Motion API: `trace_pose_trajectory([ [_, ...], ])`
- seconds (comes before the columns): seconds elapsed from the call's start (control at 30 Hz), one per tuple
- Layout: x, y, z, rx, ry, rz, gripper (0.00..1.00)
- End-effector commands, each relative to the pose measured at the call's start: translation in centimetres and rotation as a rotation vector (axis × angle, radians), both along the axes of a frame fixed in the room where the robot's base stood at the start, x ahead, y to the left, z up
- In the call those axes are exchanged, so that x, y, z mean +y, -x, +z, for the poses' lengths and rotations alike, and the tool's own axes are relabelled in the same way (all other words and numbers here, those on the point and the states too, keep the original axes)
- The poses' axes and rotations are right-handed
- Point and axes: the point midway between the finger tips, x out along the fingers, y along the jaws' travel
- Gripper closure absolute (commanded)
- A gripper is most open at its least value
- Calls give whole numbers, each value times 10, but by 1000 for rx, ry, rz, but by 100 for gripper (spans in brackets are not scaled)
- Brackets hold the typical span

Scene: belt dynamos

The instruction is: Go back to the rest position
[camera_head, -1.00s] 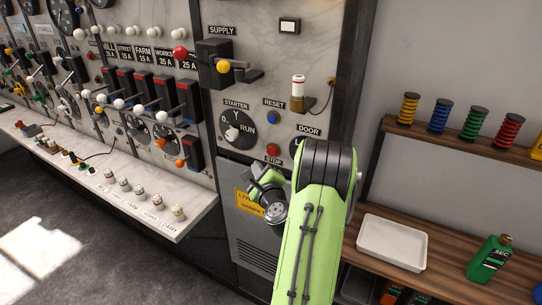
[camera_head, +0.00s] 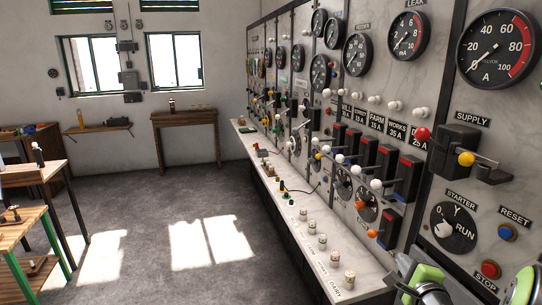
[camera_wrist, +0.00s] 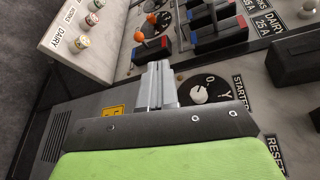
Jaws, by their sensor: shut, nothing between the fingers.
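My gripper (camera_wrist: 156,84) is shut and empty in the wrist view. Its fingers point toward the marble switchboard panel, beside the black starter dial (camera_wrist: 206,90); I cannot tell the exact gap. In the head view only part of my green arm shows at the bottom right corner, in front of the panel's lower edge. The starter dial (camera_head: 453,229) shows there with its white knob, left of the blue reset button (camera_head: 506,233) and above the red stop button (camera_head: 489,269).
A marble shelf (camera_head: 262,184) with several small labelled fuses runs along the switchboard. Levers with coloured knobs stick out above it. The grey floor (camera_head: 150,205) to the left is open. Wooden tables (camera_head: 30,172) stand at the far left.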

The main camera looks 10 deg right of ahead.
Motion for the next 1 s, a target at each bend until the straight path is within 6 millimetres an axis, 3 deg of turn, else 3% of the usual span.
trace_pose_trajectory([
  [0.03, 46, -11, 11, 79, 131, 146, 100],
  [0.1, 108, -11, 15, 218, 341, 355, 100],
  [0.17, 159, 2, 18, 337, 542, 537, 100],
  [0.23, 203, 31, 18, 463, 765, 722, 100],
  [0.33, 244, 86, 21, 615, 1053, 944, 100],
  [0.4, 257, 130, 24, 700, 1217, 1070, 100],
  [0.5, 262, 185, 24, 783, 1369, 1207, 100],
  [0.6, 260, 219, 23, 824, 1438, 1292, 100],
  [0.7, 259, 231, 21, 840, 1456, 1326, 100],
  [1.0, 258, 231, 21, 843, 1454, 1326, 100],
])
